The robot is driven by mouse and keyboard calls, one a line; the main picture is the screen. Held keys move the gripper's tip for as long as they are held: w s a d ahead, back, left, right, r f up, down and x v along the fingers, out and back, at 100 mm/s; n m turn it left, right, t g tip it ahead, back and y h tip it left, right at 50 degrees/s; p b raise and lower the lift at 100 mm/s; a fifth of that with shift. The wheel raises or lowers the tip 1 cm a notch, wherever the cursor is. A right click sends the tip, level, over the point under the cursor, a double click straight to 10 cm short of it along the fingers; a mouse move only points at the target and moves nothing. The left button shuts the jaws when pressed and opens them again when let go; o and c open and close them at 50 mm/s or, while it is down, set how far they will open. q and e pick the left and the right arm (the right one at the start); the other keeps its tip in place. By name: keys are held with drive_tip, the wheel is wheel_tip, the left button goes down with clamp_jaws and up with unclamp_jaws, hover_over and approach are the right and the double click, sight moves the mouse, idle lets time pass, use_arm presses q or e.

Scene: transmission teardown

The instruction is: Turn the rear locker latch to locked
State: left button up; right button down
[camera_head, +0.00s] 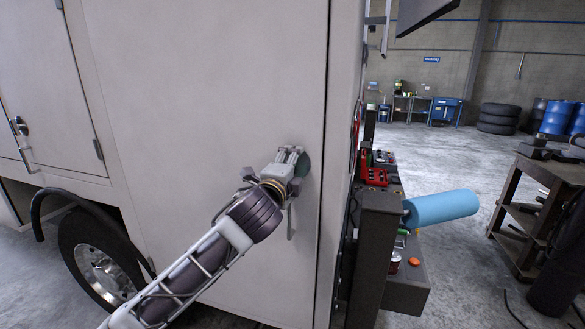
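The rear locker door (220,70) is a large pale grey panel on the side of the truck body, and it appears shut. The latch (305,167) is near the door's right edge, and only part of its dark round plate shows. My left gripper (292,156) is at the latch, with its fingers in front of the plate and hiding most of it. I cannot tell whether the fingers are closed on the latch's knob, or which way the latch is turned. A thin handle (291,222) hangs just below the gripper. My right gripper is out of view.
Another locker door at the left has its own latch (21,126). A truck wheel (100,265) is below. Right of the truck's corner are a blue roller (440,208), a red tool item (372,170) and a can (395,262). Open floor (440,165) lies beyond.

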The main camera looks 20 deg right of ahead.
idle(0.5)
use_arm(q)
drive_tip(key=o, duration=1)
drive_tip(key=shift+o, duration=0.2)
drive_tip(key=v, duration=1.2)
drive_tip(key=shift+w+f, duration=0.1)
drive_tip(key=shift+w, duration=0.05)
